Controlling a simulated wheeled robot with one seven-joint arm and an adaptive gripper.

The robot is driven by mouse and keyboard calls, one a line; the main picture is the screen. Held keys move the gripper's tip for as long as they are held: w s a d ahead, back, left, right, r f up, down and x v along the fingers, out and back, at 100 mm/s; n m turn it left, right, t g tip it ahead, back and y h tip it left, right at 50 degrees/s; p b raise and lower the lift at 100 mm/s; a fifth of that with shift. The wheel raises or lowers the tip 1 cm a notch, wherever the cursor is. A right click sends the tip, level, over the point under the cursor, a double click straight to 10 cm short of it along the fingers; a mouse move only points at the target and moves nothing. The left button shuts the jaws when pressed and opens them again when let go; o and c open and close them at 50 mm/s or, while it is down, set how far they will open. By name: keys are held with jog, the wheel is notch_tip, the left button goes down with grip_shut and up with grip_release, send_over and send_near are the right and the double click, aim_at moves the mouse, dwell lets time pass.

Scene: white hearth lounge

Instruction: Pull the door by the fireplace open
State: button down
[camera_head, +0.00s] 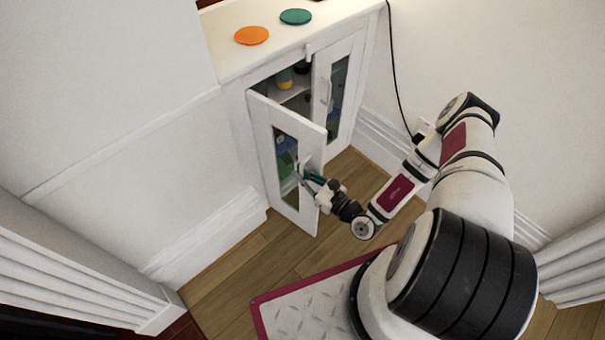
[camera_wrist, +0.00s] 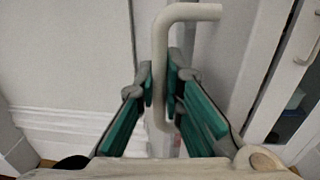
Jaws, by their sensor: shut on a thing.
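The white cabinet's left door (camera_head: 288,165), with a glass pane, is on the side nearer the fireplace surround. It stands partly open, swung out from the cabinet front. Its pale bar handle (camera_wrist: 161,40) shows in the wrist view, running between the green-padded fingers. My gripper (camera_head: 307,176) is at the outer face of this door, shut on the handle. In the wrist view my gripper (camera_wrist: 161,85) has one finger on each side of the bar. In the head view the gripper covers most of the handle.
The cabinet's right door (camera_head: 337,88) looks closed. Shelves with bottles (camera_head: 285,78) show through the opening. An orange disc (camera_head: 251,36) and a green disc (camera_head: 296,16) lie on top. A fluted white surround (camera_head: 80,275) stands at lower left. Wood floor (camera_head: 235,262) before the cabinet is clear.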

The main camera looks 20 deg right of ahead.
jog(key=shift+s+a, duration=0.1)
jog(key=shift+a, duration=0.1)
jog(key=c, duration=2)
grip_release()
jog(key=shift+o, duration=0.2)
jog(key=v, duration=1.2)
